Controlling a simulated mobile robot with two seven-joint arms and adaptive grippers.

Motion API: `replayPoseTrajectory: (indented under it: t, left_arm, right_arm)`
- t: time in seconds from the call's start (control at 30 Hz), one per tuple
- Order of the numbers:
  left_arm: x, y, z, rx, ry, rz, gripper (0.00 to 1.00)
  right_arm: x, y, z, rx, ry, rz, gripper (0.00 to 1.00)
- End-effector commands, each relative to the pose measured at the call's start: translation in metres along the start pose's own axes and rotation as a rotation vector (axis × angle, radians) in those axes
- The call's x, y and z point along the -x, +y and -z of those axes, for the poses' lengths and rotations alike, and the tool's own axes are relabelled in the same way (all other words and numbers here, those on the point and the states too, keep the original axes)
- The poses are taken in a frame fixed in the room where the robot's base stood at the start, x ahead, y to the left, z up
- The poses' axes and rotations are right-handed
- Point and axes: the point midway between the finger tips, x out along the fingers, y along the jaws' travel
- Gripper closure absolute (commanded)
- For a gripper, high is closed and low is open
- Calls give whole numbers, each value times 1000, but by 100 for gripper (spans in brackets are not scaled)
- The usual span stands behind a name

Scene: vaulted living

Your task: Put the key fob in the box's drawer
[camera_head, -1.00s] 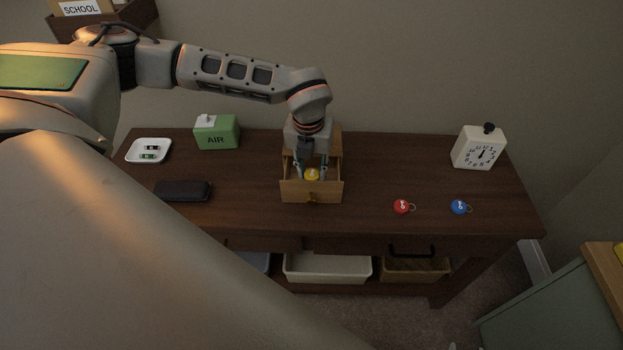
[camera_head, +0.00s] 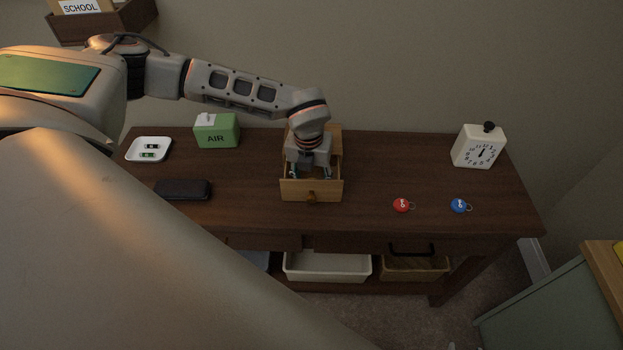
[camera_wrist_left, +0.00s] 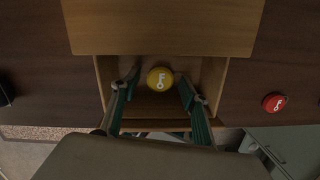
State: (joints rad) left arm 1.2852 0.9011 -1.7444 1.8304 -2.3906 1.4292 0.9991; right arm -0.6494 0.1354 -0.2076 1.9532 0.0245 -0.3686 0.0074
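A small wooden box (camera_head: 334,141) stands on the dark table with its drawer (camera_head: 312,190) pulled out toward the front. My left gripper (camera_head: 311,174) points down into the open drawer. In the left wrist view the yellow key fob (camera_wrist_left: 160,78), with a white key mark, is inside the drawer between the fingers of my left gripper (camera_wrist_left: 158,88). The fingers are spread, with a gap on each side of the fob. In the head view the gripper hides the yellow fob. A red key fob (camera_head: 401,205) and a blue key fob (camera_head: 459,206) lie to the right. My right gripper is out of view.
The table (camera_head: 372,180) also holds a white clock (camera_head: 478,147), a green AIR box (camera_head: 217,131), a white tray (camera_head: 134,155) and a dark case (camera_head: 182,190). Bins (camera_head: 328,267) sit on the shelf below. The tabletop between drawer and red fob is clear.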

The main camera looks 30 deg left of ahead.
Motion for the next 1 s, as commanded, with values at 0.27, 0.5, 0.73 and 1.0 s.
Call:
replayPoseTrajectory:
  t: [0.27, 0.5, 0.73, 1.0]
  left_arm:
    - [6, 0, -1, 0, -2, 1, 55]
    - [45, -1, -1, 0, -3, 3, 55]
    - [91, -1, -1, 0, -3, 2, 55]
    - [120, 0, 0, -1, -1, 1, 55]
  right_arm:
    - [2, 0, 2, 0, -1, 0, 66]
    - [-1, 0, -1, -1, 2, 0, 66]
    - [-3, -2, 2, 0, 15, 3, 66]
    - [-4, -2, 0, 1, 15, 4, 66]
